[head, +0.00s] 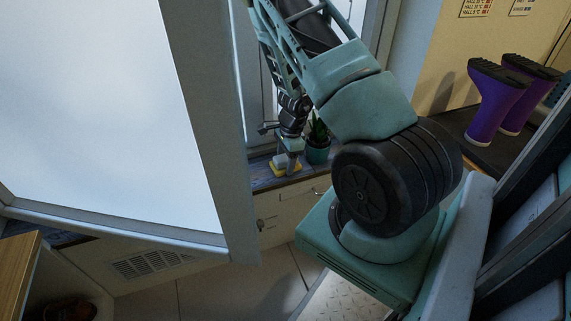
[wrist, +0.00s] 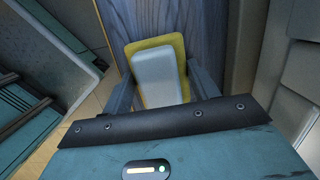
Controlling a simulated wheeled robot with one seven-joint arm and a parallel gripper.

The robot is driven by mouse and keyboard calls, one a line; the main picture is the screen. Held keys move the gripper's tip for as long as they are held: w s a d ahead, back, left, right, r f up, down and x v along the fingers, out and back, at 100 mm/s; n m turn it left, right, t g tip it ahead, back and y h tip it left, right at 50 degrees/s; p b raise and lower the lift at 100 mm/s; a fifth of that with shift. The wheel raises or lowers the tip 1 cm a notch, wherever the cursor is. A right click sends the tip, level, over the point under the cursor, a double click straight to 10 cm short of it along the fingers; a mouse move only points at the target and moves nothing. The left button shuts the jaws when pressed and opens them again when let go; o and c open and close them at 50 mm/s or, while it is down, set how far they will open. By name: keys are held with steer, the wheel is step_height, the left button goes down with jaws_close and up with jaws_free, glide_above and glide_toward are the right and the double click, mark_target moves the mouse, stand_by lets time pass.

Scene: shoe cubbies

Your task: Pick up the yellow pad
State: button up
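The yellow pad (wrist: 178,46) lies on the blue-grey wooden sill, with a pale grey block on its top. It also shows in the head view (head: 278,169), small and partly hidden under my gripper (head: 289,155). In the wrist view my gripper (wrist: 162,88) is open, with one finger on either side of the pad and the block. The fingers stand close to the pad's side edges; I cannot tell whether they touch it. The near end of the pad is hidden by the gripper body.
A potted plant in a teal pot (head: 318,153) stands on the sill (head: 262,178) just right of my gripper. A large frosted panel (head: 100,110) with a grey frame is at the left. Purple boots (head: 493,100) stand on a dark shelf at the right.

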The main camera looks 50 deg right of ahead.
mark_target(285, 157)
steer(key=shift+c, duration=1.1)
steer(key=shift+r, duration=0.1)
step_height(285, 157, up, 10)
steer(key=p, duration=0.4)
steer(key=shift+p, duration=0.35)
